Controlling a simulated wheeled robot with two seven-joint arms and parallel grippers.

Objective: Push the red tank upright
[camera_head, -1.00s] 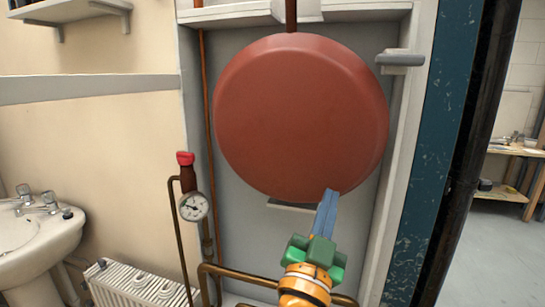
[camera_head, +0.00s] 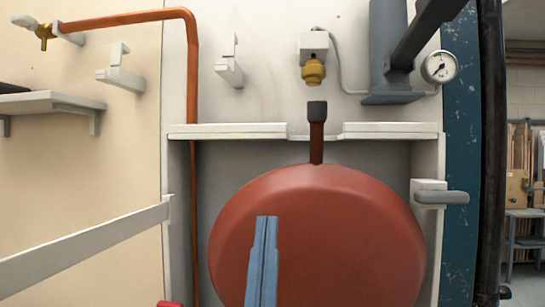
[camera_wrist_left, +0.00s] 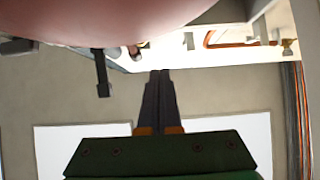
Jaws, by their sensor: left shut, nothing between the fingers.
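The red tank (camera_head: 350,235) is a large round disc in a recess in the wall. Its neck (camera_head: 316,145) rises through a notch in the white ledge and ends in a dark cap. A brass fitting (camera_head: 314,72) hangs above the cap with a gap between. Any lean of the tank toward me is hard to judge. My left gripper (camera_head: 266,219) has its blue fingers shut and empty, in front of the tank's left part; contact cannot be told. In the left wrist view the shut fingers (camera_wrist_left: 160,72) point below the tank's pink-red surface (camera_wrist_left: 90,15). My right gripper is out of view.
The white ledge (camera_head: 230,131) crosses the recess top. A grey-handled latch (camera_head: 440,196) sits on the right edge. A copper pipe (camera_head: 193,90) runs down the left. A gauge (camera_head: 438,67) and dark pipework are at upper right.

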